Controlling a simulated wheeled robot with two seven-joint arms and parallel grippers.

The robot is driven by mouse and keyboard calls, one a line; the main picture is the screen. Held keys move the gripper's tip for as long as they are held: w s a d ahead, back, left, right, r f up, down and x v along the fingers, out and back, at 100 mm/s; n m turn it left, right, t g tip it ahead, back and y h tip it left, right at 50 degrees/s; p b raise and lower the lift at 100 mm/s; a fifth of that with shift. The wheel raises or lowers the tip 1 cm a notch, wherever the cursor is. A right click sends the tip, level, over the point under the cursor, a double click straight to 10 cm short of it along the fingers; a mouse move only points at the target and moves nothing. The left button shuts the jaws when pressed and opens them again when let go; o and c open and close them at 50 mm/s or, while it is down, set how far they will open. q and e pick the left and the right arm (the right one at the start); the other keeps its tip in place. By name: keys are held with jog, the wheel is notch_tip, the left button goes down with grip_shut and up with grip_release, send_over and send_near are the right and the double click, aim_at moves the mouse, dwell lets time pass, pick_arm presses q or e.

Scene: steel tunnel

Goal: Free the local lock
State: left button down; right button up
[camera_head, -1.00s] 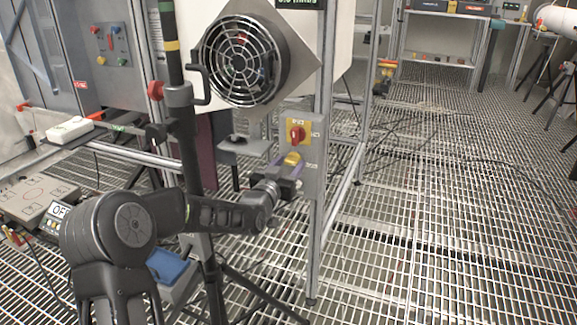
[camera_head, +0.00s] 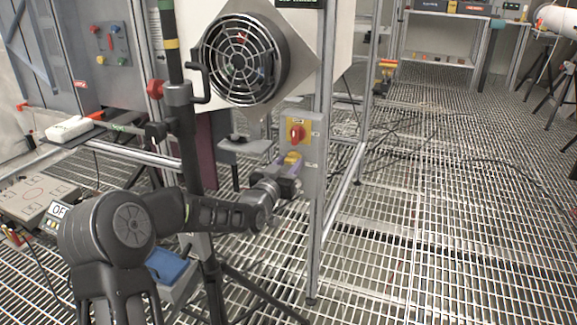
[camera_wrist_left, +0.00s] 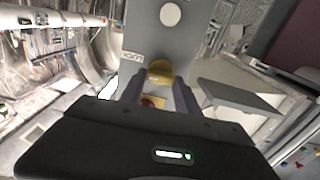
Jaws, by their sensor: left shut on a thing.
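A grey switch plate (camera_head: 312,185) is fixed to an upright metal post. Its upper part carries a red rotary switch (camera_head: 297,132) on a yellow square. Below it, by a small label, is a yellow lock part (camera_head: 292,158), which also shows in the left wrist view (camera_wrist_left: 160,72). My left gripper (camera_head: 289,170) reaches it from the lower left and is shut on it. In the left wrist view the yellow part sits between the two fingers, with a small reddish patch (camera_wrist_left: 152,101) nearer the palm. The fingers hide much of the lock. My right gripper is not in view.
A large caged fan (camera_head: 240,60) is above left of the plate. A grey bracket (camera_head: 246,147) stands close left of the gripper. A dark stand pole (camera_head: 190,150) rises beside my left arm. The grating floor to the right is mostly open, with cables lying across it.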

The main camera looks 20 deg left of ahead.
pick_arm(q)
jog(key=n+b, duration=0.2)
jog(key=n, duration=0.1)
jog(key=shift+a+f, duration=0.1)
jog(key=shift+f, duration=0.05)
jog(key=n+b, duration=0.3)
jog(key=n, duration=0.2)
jog(key=n+b, duration=0.2)
jog(key=n, duration=0.3)
jog(key=shift+a, duration=0.1)
jog(key=n+b, duration=0.1)
jog(key=n, duration=0.3)
jog(key=shift+n, duration=0.3)
jog(key=c, duration=0.9)
grip_release()
jog(key=shift+s, duration=0.1)
